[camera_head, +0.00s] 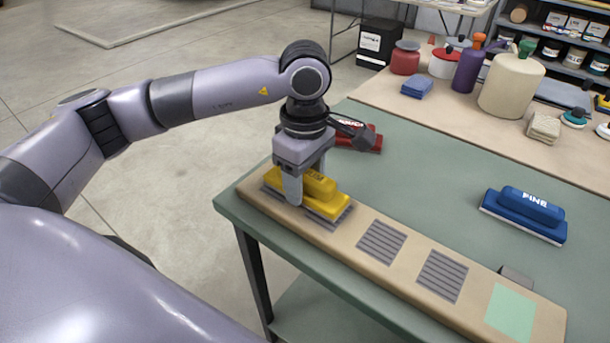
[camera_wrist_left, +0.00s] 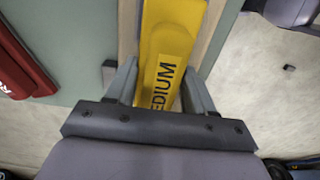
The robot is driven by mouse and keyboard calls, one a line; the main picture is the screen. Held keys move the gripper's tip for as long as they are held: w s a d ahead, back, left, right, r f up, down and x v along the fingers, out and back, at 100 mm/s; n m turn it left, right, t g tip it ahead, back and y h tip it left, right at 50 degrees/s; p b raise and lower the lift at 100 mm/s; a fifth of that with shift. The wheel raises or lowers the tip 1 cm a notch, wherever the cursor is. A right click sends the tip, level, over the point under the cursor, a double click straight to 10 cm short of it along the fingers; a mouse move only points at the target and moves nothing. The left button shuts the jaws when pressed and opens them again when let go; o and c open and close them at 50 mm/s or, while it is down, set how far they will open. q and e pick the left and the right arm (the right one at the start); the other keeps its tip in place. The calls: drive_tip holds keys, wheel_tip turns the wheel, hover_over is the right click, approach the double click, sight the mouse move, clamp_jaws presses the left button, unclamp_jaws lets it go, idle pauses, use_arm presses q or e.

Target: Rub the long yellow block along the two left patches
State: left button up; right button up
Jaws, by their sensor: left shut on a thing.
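The long yellow block (camera_head: 328,208), marked MEDIUM in the left wrist view (camera_wrist_left: 172,35), lies along the left end of a tan board (camera_head: 410,248). My left gripper (camera_head: 305,188) points down and is shut across the block's raised handle. Dark grey patch edges show around the block, at its left end and its right end (camera_head: 343,220); the block hides most of this area. I cannot tell whether it presses on the board. Farther right on the board are two bare striped grey patches (camera_head: 382,242) (camera_head: 441,275) and a plain green patch (camera_head: 510,312).
A red block (camera_head: 362,140) lies behind my left gripper, and a blue block marked FINE (camera_head: 525,212) lies at the right on the green table (camera_head: 440,185). A small grey piece (camera_head: 516,276) is behind the board. Containers stand at the back.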

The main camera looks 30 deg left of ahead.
use_arm(q)
drive_tip(key=shift+f+b, duration=0.75)
drive_tip(key=shift+b, duration=0.15)
idle(1.8)
